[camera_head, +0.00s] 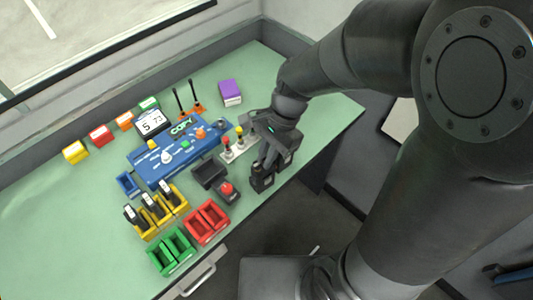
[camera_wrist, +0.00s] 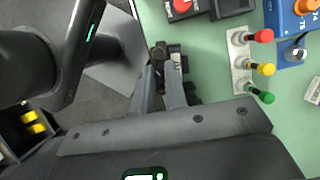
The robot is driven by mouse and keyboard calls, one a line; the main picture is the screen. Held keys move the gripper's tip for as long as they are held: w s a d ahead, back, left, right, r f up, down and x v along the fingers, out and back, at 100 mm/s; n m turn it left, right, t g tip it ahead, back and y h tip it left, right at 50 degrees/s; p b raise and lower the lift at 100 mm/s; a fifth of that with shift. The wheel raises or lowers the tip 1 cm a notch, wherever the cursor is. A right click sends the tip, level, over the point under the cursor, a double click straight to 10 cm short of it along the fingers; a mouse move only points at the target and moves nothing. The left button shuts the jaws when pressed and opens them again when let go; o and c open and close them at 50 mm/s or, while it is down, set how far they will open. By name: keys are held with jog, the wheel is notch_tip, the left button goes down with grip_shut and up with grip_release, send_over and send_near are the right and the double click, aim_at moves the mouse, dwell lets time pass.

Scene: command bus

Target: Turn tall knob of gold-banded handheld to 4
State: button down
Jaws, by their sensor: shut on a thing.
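My gripper (camera_head: 268,158) reaches down at the front right edge of the green desk. In the wrist view its two fingers (camera_wrist: 163,78) are closed in on the top of a dark handheld (camera_wrist: 174,50). In the head view this black handheld (camera_head: 262,181) stands below the fingers, beside the desk edge. A small dark knob (camera_wrist: 159,50) shows at the fingertips. The fingers hide part of the top, so I cannot read any number or make out a gold band.
A light switch plate with red, yellow and green levers (camera_wrist: 242,62) is close to my gripper. A red button box (camera_head: 228,190), a dark tray (camera_head: 209,174) and red bins (camera_head: 207,222) lie to the left. A blue console (camera_head: 150,171) is behind. Open desk lies at far left.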

dwell(0.7)
jog(key=c, duration=1.5)
grip_release()
jog(key=shift+o, duration=0.2)
jog(key=shift+r, duration=0.1)
jog(key=v, duration=1)
jog(key=shift+r, duration=0.25)
jog(key=shift+w, duration=0.1)
